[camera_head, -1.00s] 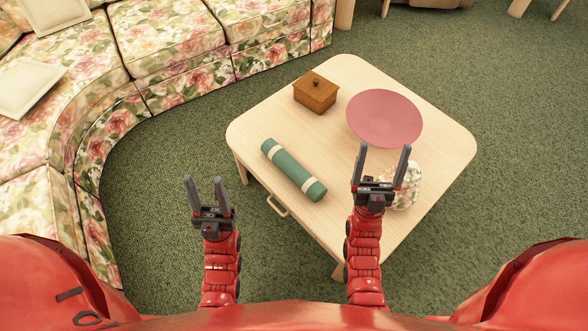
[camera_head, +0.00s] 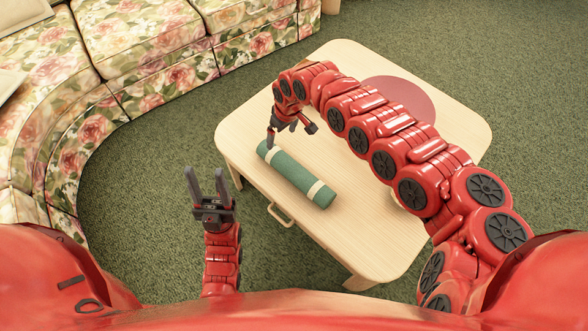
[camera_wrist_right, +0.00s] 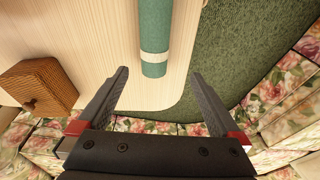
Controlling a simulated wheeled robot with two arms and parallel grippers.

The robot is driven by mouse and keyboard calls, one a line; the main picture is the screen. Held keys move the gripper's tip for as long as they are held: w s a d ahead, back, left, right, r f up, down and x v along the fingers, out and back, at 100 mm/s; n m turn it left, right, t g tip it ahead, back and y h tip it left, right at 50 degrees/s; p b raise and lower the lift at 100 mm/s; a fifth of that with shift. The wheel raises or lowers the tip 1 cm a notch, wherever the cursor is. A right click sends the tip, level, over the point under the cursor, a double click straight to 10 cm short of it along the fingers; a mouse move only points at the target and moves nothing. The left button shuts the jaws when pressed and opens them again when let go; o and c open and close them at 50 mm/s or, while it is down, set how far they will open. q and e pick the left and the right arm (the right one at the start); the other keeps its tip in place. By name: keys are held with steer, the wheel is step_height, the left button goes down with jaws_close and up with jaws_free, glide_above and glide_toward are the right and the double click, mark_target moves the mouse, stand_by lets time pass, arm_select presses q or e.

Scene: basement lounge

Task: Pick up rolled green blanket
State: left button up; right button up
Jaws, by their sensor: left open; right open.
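The rolled green blanket (camera_head: 294,174) lies on the light wooden table, with pale bands near its ends. In the right wrist view the blanket (camera_wrist_right: 153,25) runs down from the top, and its banded end lies ahead of and between the fingers. My right gripper (camera_head: 271,140) is open and empty, pointing down near the far left end of the blanket. Its two open fingers show in the right wrist view (camera_wrist_right: 160,75). My left gripper (camera_head: 206,172) is open and empty, left of the table, apart from the blanket.
The table (camera_head: 360,235) also holds a pink round plate (camera_head: 405,92), partly behind my right arm. A brown wooden box (camera_wrist_right: 40,85) shows in the right wrist view. A floral sofa (camera_head: 150,50) curves along the left; green carpet lies between.

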mark_target(295, 167)
steer(key=s+d+g+h, duration=0.1)
steer(key=s+d+h, duration=0.1)
steer(key=s+d, duration=0.15)
steer(key=shift+n, duration=0.3)
steer(key=f+b, duration=0.1)
steer(key=f, duration=0.3)
steer(key=f+b, duration=0.1)
steer(key=f, duration=0.7)
steer(key=shift+w+d+f+b, duration=0.2)
steer(key=shift+w+f+b, duration=0.1)
steer(key=shift+w+b, duration=0.1)
step_height(295, 167, down, 5)
steer(key=shift+r+b, duration=0.2)
steer(key=shift+b, duration=1)
steer(key=shift+w+f, duration=0.1)
steer(key=shift+f, duration=0.3)
steer(key=shift+r, duration=0.1)
steer(key=c, duration=1.4)
steer(key=shift+o, duration=0.2)
